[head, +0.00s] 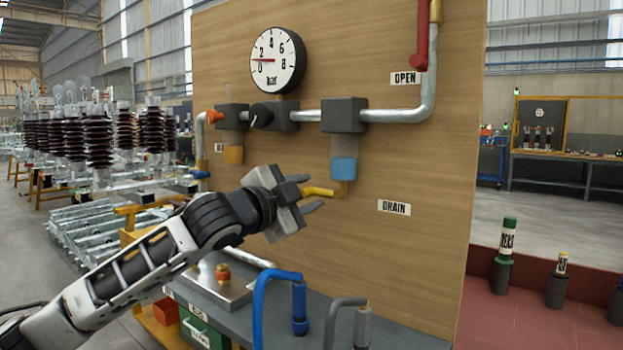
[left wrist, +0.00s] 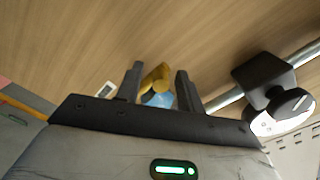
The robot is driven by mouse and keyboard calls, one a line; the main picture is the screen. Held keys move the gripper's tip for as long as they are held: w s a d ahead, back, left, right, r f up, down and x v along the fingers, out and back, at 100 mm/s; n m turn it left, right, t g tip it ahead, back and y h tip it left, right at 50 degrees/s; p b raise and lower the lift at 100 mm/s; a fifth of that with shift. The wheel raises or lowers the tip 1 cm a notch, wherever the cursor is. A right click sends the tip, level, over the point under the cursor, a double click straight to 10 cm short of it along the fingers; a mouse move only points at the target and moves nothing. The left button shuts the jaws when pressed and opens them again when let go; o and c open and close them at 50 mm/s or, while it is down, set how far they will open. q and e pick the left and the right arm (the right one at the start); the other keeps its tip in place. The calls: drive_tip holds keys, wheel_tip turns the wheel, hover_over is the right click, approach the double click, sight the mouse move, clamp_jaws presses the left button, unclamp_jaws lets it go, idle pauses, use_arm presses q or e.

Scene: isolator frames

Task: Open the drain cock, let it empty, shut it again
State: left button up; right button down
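The drain cock is a yellow lever (head: 322,192) under the blue bowl (head: 343,169) of the right-hand black filter unit. The lever lies roughly level, its free end toward my gripper. My left gripper (head: 311,193) is open at the lever, one finger above and one below its free end in the head view. In the left wrist view the yellow lever (left wrist: 156,79) shows between the two spread fingers, with the blue bowl (left wrist: 158,99) behind. I cannot tell whether a finger touches it. The DRAIN label (head: 394,207) is to the right. My right gripper is not in view.
A red handle (head: 421,38) hangs on the pipe near the OPEN label (head: 405,78). An amber-bowled unit (head: 233,154) is left of the gripper. Blue (head: 299,308) and grey hooked pieces stand on the bench below.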

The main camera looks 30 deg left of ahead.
use_arm(q)
drive_tip(key=shift+w, duration=1.05)
